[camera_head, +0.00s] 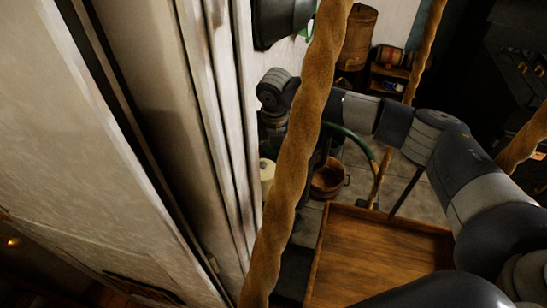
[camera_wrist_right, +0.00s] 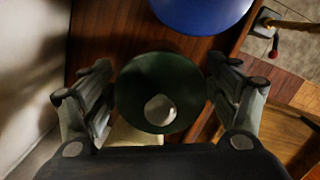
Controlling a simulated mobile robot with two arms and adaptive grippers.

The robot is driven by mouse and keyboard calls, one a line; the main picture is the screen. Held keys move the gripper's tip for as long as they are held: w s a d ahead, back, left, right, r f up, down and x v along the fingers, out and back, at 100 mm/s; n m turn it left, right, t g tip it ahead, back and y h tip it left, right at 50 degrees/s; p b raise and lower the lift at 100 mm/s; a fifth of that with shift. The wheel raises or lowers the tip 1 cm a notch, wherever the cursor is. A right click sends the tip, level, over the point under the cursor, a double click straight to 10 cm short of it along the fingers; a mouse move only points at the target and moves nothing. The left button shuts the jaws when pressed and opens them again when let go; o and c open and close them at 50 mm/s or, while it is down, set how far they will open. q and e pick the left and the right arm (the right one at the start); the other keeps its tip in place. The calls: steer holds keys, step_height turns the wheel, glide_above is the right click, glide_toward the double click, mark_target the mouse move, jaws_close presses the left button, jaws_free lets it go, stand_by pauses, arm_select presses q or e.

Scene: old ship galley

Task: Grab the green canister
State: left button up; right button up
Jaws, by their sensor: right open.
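In the right wrist view the green canister (camera_wrist_right: 135,88) is seen end-on as a dark green round shape with a pale, rounded spot on it. My right gripper (camera_wrist_right: 168,70) is open, with one finger on each side of the canister. Both fingers look close to its sides; I cannot tell whether they touch. In the head view my right arm reaches in from the right, and its far end is partly hidden behind a thick rope. I cannot make out the canister there. My left gripper is not in view.
A blue round object (camera_wrist_right: 200,12) is just beyond the canister. In the head view a thick rope (camera_head: 305,130) crosses in front of my arm. A wooden tray-like surface (camera_head: 380,255) lies below, bare where visible. A wooden bucket (camera_head: 328,182) stands behind it. A pale wall (camera_head: 100,150) fills the left.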

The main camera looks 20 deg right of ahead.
step_height(320, 180, down, 2)
steer(key=shift+f+b, duration=0.1)
steer(key=shift+b, duration=0.2)
steer(key=shift+w, duration=0.1)
steer(key=c, duration=1.2)
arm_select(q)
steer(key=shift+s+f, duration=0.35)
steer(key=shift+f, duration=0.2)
arm_select(e)
steer(key=shift+c, duration=1.4)
steer(key=shift+r, duration=0.2)
